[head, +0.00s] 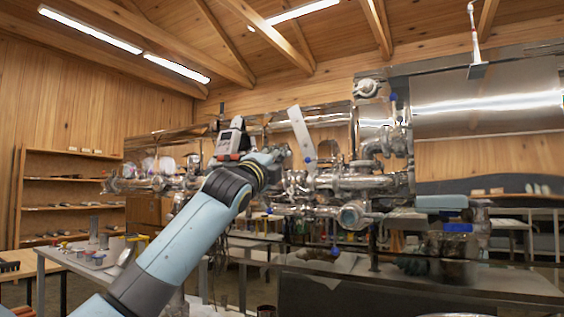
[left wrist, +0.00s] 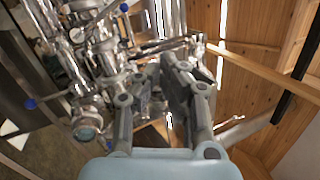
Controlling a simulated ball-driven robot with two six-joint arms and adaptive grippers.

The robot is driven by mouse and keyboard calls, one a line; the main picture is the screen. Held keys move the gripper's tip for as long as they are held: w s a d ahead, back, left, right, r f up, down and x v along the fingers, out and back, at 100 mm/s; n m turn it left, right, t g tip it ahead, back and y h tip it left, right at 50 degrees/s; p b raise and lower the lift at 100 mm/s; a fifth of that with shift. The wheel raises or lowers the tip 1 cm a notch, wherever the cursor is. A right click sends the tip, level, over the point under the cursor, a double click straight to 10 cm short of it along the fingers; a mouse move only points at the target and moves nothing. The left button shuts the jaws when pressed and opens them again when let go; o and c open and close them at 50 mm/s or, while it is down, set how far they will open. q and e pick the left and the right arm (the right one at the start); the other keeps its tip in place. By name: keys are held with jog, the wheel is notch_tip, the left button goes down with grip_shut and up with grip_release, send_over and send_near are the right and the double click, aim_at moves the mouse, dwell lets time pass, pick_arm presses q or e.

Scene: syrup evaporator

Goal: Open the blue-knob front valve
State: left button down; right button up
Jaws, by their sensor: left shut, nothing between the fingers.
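Shiny steel pipework with valves fills the middle of the head view. Blue knobs show on it: one near its centre (head: 308,159), one lower down (head: 335,251) and one high up (head: 393,97). I cannot tell which is the front valve's. In the left wrist view a blue knob (left wrist: 30,103) is at the left and another (left wrist: 124,7) at the top. My left gripper (left wrist: 163,68) is shut and empty, pointing toward the pipework, with the lower-left knob apart from its fingers. In the head view my left arm partly hides the pipework. My right gripper is not in view.
A long steel evaporator pan (head: 488,98) extends to the right. A grey table (head: 60,262) with small items stands at the left, before wooden shelves (head: 72,192). A flat white strip (head: 300,135) stands up near my left wrist. A dark counter (head: 420,288) is at the front right.

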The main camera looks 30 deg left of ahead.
aim_at(284, 172)
pick_arm(q)
jog(key=w+a, duration=0.5)
jog(key=w, duration=0.5)
jog(key=shift+r+g, duration=0.2)
jog(key=shift+g, duration=0.2)
jog(key=shift+a, duration=0.2)
jog(key=shift+a+n, duration=0.25)
jog(key=shift+n, duration=0.15)
